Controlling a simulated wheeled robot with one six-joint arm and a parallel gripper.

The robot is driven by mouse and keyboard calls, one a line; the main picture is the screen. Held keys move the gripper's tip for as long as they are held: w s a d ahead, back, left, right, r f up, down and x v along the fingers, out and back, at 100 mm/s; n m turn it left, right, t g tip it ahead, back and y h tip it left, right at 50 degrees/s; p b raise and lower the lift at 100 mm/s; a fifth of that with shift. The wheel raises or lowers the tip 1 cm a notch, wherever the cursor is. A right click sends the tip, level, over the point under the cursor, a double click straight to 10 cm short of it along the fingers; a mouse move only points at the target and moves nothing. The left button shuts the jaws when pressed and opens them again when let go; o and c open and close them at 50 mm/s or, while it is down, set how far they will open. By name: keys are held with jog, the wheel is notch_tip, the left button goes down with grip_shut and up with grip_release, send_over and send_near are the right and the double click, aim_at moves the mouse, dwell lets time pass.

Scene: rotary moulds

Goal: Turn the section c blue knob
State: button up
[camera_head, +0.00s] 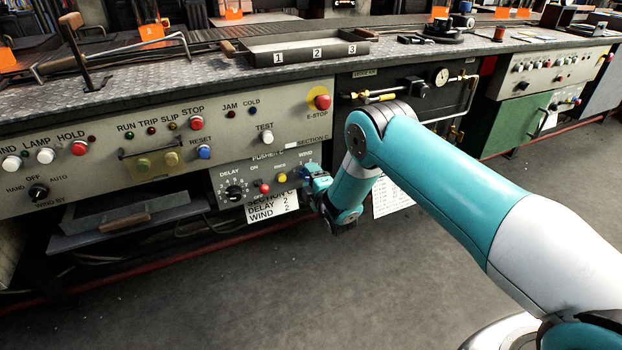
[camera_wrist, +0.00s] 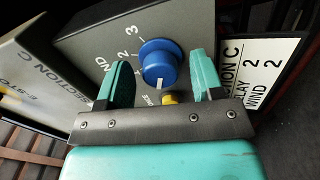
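The section C blue knob (camera_wrist: 158,62) is on a dark panel in the wrist view, beside the printed 1, 2, 3 and a partly hidden "WIND" label. My gripper (camera_wrist: 160,68) is open, with one teal finger on each side of the knob and gaps visible. I cannot tell how deep the fingers reach around it. In the head view my gripper (camera_head: 314,178) is at the panel's right end and largely covers the knob.
A white card (camera_wrist: 262,75) reads section C, delay 2, wind 2, close to the right finger. A yellow button (camera_wrist: 170,98) is just below the knob. The black delay dial (camera_head: 234,193) and a red button (camera_head: 265,188) are to the left. A red E-stop (camera_head: 322,102) is above.

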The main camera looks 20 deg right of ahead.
jog(key=shift+s, duration=0.1)
jog(key=s+d+b, duration=0.1)
jog(key=s+d, duration=0.1)
jog(key=s, duration=1.5)
jog(key=shift+d+b, duration=0.35)
